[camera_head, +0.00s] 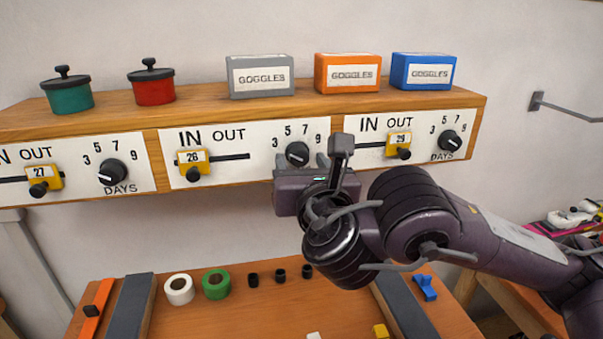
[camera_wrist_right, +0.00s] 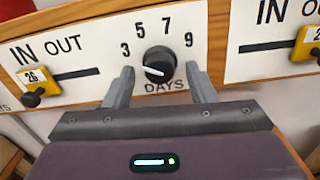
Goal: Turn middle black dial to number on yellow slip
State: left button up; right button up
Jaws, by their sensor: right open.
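The middle black dial (camera_head: 297,154) sits on the middle white panel, with 3, 5, 7 and 9 around it and DAYS below. In the right wrist view the dial (camera_wrist_right: 159,65) has a white mark lying toward the left, a little below the 3. My right gripper (camera_head: 331,156) is open in front of this panel. In the right wrist view its fingers (camera_wrist_right: 159,72) stand on either side of the dial, with gaps. The middle panel's yellow tag (camera_head: 193,162) reads 26 on its IN/OUT slider. I see no separate yellow slip. My left gripper is not in view.
A left dial (camera_head: 112,172) and a right dial (camera_head: 450,141) sit on neighbouring panels. Pots and goggles boxes (camera_head: 347,73) stand on the shelf above. Tape rolls (camera_head: 179,289) and small black pieces lie on the bench below. My right arm covers part of the right panel.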

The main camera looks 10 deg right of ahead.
jog(key=shift+w, duration=0.2)
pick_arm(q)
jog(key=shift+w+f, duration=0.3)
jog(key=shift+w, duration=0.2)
pick_arm(e)
jog(key=shift+w, duration=0.2)
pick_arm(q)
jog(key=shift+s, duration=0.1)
pick_arm(e)
jog(key=shift+c, duration=0.5)
jog(key=c, duration=0.9)
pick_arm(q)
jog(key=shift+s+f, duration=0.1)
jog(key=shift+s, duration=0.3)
